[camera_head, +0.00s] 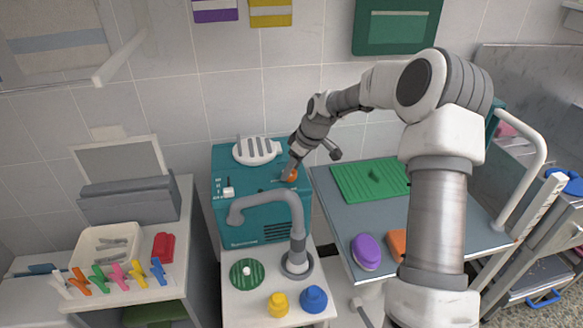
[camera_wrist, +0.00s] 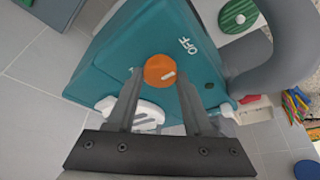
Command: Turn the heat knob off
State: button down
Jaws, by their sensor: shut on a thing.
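The heat knob (camera_wrist: 160,71) is a round orange dial with a short white mark, on top of a teal dryer box (camera_head: 232,242). In the wrist view its white mark points right, not straight at the white OFF label (camera_wrist: 187,46), which lies up and to the right of it. In the head view the orange knob (camera_head: 293,175) shows partly behind my fingers. My gripper (camera_wrist: 159,78) is shut on the knob, one finger on either side; it comes down from the upper right in the head view (camera_head: 286,177).
A grey hose (camera_head: 262,197) arches in front of the box. A white slotted vent (camera_head: 256,150) and a white slider (camera_head: 228,192) sit on the box. A grooming table (camera_head: 350,215) with a green mat (camera_head: 370,180) is right. Coloured clips (camera_head: 117,275) lie left.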

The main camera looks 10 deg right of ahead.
jog(key=shift+c, duration=1.4)
grip_release()
jog(key=p+v, duration=0.2)
jog(key=v, duration=1.5)
jog(key=shift+r, duration=0.25)
